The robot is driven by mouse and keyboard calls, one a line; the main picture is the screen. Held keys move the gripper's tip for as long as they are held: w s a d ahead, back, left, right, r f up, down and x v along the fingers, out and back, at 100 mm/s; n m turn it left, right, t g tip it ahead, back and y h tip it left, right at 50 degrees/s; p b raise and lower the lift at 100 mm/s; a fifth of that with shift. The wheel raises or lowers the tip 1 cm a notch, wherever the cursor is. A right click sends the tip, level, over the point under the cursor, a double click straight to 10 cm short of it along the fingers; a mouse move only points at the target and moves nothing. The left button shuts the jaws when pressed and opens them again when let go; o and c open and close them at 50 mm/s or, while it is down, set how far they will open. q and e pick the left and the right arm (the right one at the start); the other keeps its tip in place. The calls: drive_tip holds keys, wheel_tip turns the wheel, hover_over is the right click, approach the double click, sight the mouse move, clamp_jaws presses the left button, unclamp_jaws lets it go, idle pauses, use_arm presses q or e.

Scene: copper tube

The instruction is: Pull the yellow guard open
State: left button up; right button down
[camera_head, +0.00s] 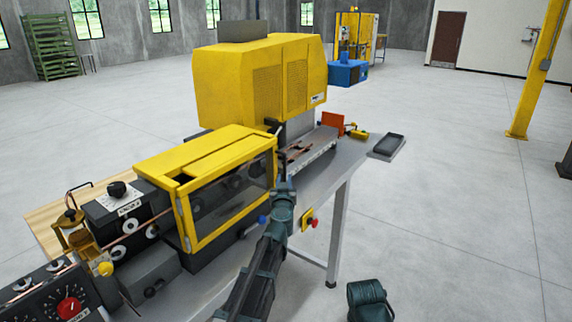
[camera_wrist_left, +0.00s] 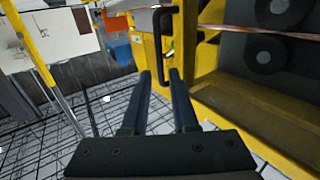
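The yellow guard (camera_head: 205,228) is a yellow frame with a clear window on the front of the bending machine. It looks closed over the rollers. A black bar handle (camera_wrist_left: 157,45) on yellow framing shows in the left wrist view. My left gripper (camera_head: 281,165) is at the guard's right end. In the left wrist view my left gripper (camera_wrist_left: 160,75) is open, and the handle's lower part appears between its fingertips. Contact cannot be told. My right gripper is out of view; only a dark arm link shows at the bottom of the head view.
A copper tube (camera_wrist_left: 280,30) runs past dark rollers (camera_wrist_left: 265,60). A large yellow housing (camera_head: 250,80) stands behind the guard. A red button on a yellow box (camera_head: 308,220) sits on the table's front edge. A dark tray (camera_head: 388,146) lies right.

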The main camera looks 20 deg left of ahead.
sight(285, 166)
use_arm(q)
drive_tip(key=x, duration=1.2)
drive_tip(key=shift+s+r, duration=0.1)
clamp_jaws()
idle(0.9)
